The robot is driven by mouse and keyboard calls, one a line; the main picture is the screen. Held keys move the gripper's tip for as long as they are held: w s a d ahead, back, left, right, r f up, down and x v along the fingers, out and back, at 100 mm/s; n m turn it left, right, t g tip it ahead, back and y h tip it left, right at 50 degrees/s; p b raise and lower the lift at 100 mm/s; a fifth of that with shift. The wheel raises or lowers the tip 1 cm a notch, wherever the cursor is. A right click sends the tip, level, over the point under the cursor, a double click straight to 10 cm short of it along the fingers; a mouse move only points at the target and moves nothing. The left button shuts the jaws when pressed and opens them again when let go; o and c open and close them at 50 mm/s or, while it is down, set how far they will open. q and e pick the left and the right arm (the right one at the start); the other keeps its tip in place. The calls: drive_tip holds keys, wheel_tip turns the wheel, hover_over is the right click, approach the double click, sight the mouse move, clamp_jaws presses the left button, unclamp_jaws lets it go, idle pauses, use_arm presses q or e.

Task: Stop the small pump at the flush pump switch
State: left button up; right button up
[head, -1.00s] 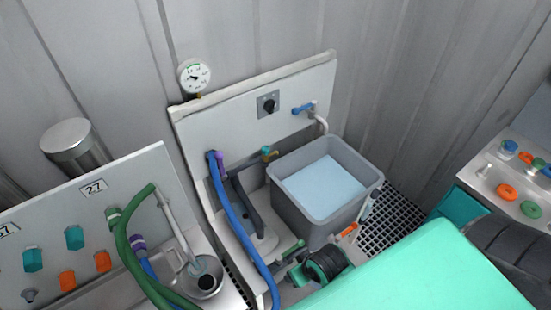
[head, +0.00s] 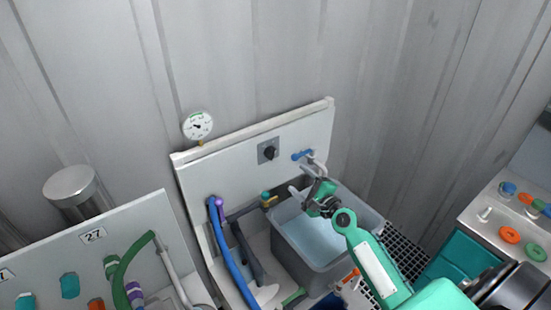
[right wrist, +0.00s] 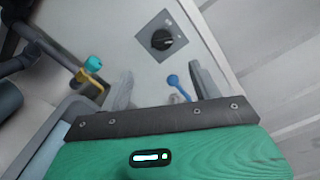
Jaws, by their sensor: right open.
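The flush pump switch (head: 269,151) is a black rotary knob on a grey square plate, set in the upright white panel. It also shows in the right wrist view (right wrist: 162,40), near the top, beyond my fingers. My right gripper (head: 303,180) is open and empty in front of the panel, below and to the right of the switch and apart from it. Its two grey fingers show in the right wrist view (right wrist: 160,88), spread wide with the blue-handled tap between them in the picture. I do not see the small pump clearly. My left gripper is not in view.
A grey tub (head: 315,240) of pale blue liquid stands under my right arm. A blue-handled tap (head: 303,155) sticks out right of the switch. A pressure gauge (head: 198,126) tops the panel's left end. Blue hose (head: 228,250) and a teal-handled valve (head: 267,197) lie left of the tub.

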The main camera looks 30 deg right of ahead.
sight(273, 155)
drive_tip(key=w, duration=0.4)
drive_tip(key=w+a, duration=0.1)
drive_tip(key=w, duration=0.8)
drive_tip(key=shift+w+a+p, duration=0.35)
drive_tip(key=shift+a, duration=0.05)
drive_tip(key=c, duration=1)
